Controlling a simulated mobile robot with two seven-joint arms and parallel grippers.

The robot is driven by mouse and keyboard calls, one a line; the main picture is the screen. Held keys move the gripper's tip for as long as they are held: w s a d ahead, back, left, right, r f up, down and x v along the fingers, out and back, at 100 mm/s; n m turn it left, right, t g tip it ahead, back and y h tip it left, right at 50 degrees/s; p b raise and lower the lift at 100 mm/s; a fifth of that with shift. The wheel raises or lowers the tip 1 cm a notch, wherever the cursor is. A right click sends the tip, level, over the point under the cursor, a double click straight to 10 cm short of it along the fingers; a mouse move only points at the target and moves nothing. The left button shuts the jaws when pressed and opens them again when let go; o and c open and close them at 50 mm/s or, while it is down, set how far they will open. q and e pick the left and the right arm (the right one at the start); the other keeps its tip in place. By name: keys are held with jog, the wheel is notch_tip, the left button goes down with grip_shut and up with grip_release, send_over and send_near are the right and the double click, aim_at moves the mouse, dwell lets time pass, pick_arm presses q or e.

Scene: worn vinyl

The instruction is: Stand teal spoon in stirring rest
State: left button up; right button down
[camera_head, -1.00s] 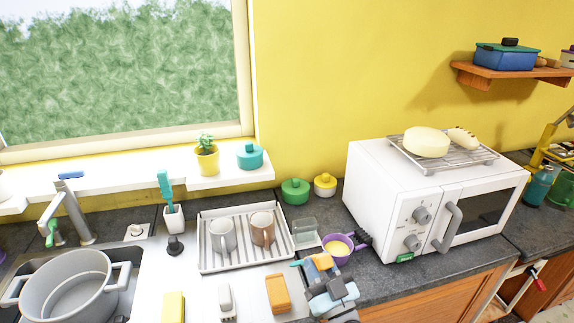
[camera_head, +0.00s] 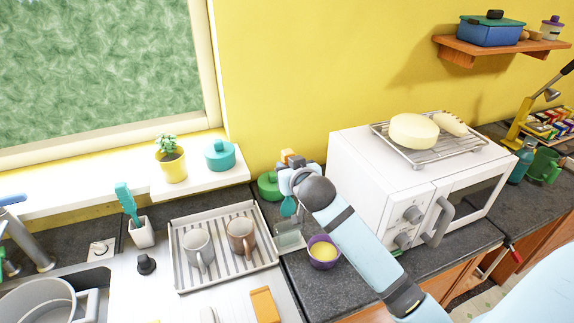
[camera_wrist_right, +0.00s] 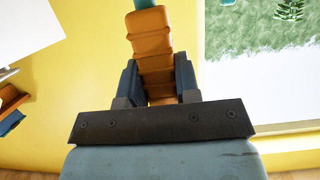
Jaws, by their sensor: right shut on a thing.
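The teal spoon has a teal bowl end (camera_head: 288,207) and an orange ridged handle (camera_wrist_right: 152,45). My right gripper (camera_head: 292,172) is shut on the handle, above the counter and left of the microwave. It also shows in the right wrist view (camera_wrist_right: 158,85), a dark finger on each side of the handle. The teal end hangs down in the head view, above a small clear container (camera_head: 289,237). I cannot tell whether they touch. No stirring rest can be identified for certain. My left gripper is not in view.
A purple bowl (camera_head: 324,252) with yellow contents stands beside my right forearm. The white microwave (camera_head: 365,170) is close on the right. A green lidded pot (camera_head: 268,186) is behind the gripper. A drying rack (camera_head: 190,285) with two mugs is on the left.

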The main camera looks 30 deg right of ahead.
aim_at(289, 199)
jog(key=shift+s+a+r, duration=0.15)
jog(key=shift+s, duration=0.15)
notch_tip(289, 199, down, 3)
jog(key=shift+w+f+b, duration=0.1)
jog(key=shift+w+b, duration=0.05)
jog(key=shift+b, duration=0.7)
jog(key=shift+f, duration=0.4)
pick_arm(q)
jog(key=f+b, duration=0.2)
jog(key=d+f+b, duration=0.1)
jog(key=b, duration=0.1)
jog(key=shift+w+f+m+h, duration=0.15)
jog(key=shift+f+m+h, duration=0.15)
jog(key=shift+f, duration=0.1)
pick_arm(e)
notch_tip(289, 199, down, 7)
jog(key=shift+r, duration=0.1)
pick_arm(q)
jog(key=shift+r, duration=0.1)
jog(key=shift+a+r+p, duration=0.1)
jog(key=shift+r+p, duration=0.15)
jog(key=shift+p, duration=0.15)
